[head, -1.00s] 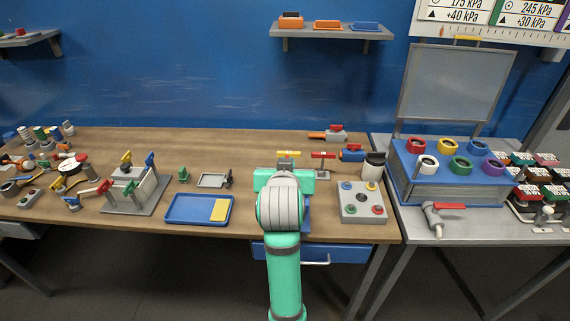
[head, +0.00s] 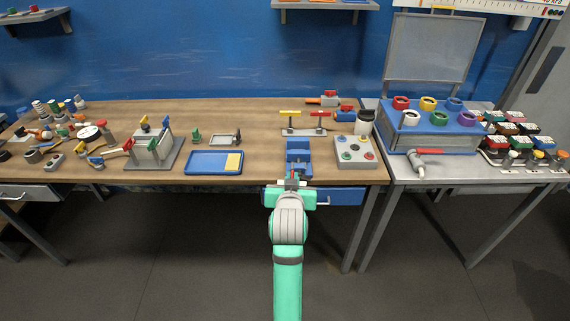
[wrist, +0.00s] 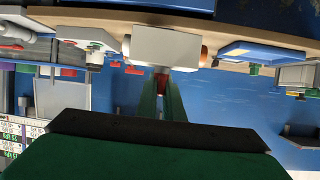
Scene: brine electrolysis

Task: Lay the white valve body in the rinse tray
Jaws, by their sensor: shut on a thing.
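My gripper (head: 291,184) is in front of the bench's front edge, just below the blue fixture (head: 299,157) in the head view. In the head view the valve body is mostly hidden by my gripper. The rinse tray (head: 214,172) appears to be the shallow blue tray left of my gripper, with a yellow pad (head: 234,161) at its right end. It also shows in the wrist view (wrist: 270,53).
A grey box with coloured knobs (head: 355,153) stands right of the blue fixture. A valve rack (head: 305,132) stands behind it. A grey stand (head: 152,152) is left of the tray. The right table holds a blue block with coloured rings (head: 428,130) and a red-handled valve (head: 424,158).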

